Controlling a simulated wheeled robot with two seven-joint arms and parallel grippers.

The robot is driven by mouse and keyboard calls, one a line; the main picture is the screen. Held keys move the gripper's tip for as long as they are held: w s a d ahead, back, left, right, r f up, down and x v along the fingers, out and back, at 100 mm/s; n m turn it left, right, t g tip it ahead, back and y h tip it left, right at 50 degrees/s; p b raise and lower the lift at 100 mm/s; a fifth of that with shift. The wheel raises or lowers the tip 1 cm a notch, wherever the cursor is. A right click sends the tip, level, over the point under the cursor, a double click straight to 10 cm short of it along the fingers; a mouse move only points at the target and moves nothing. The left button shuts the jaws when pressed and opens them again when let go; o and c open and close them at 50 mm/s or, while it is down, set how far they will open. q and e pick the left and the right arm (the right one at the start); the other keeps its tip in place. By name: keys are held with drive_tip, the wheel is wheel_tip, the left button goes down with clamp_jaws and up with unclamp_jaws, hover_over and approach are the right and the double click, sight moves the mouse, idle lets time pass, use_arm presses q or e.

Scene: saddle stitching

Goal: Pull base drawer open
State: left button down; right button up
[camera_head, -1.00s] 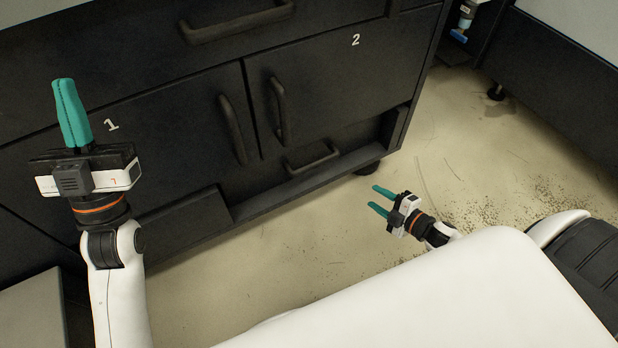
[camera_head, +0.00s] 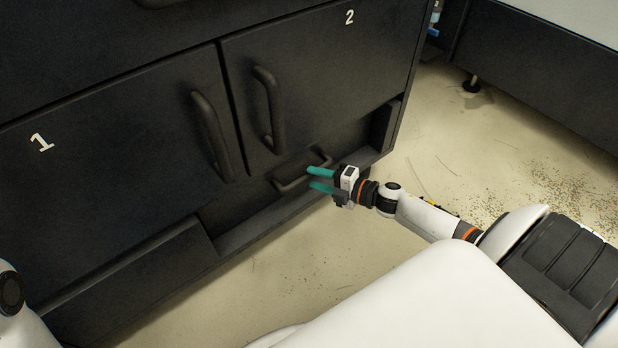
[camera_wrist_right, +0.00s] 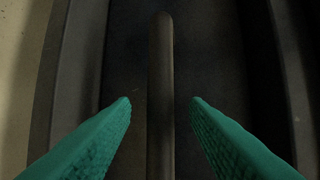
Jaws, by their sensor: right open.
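The base drawer (camera_head: 240,203) is a low black front recessed beneath doors 1 and 2, and it looks shut. Its dark bar handle (camera_head: 292,184) sticks out near the floor. My right gripper (camera_head: 312,179) is open at the handle, with teal fingers pointing left toward the drawer. In the right wrist view the handle bar (camera_wrist_right: 160,90) runs upright between the two open fingers (camera_wrist_right: 160,101), with a gap on each side. The fingertips partly cover the handle in the head view. My left gripper is out of view; only a piece of my left arm shows at the lower left.
Door 1 (camera_head: 110,150) and door 2 (camera_head: 330,80) stand shut above, with curved handles (camera_head: 212,135) and (camera_head: 268,108). A dark ledge (camera_head: 250,232) edges the recess below. Beige floor (camera_head: 310,255) is open in front. Another dark cabinet (camera_head: 545,85) stands at the right.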

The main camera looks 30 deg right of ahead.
drive_tip(key=shift+b+x, duration=0.35)
drive_tip(key=shift+x, duration=1.15)
drive_tip(key=shift+c, duration=0.3)
clamp_jaws()
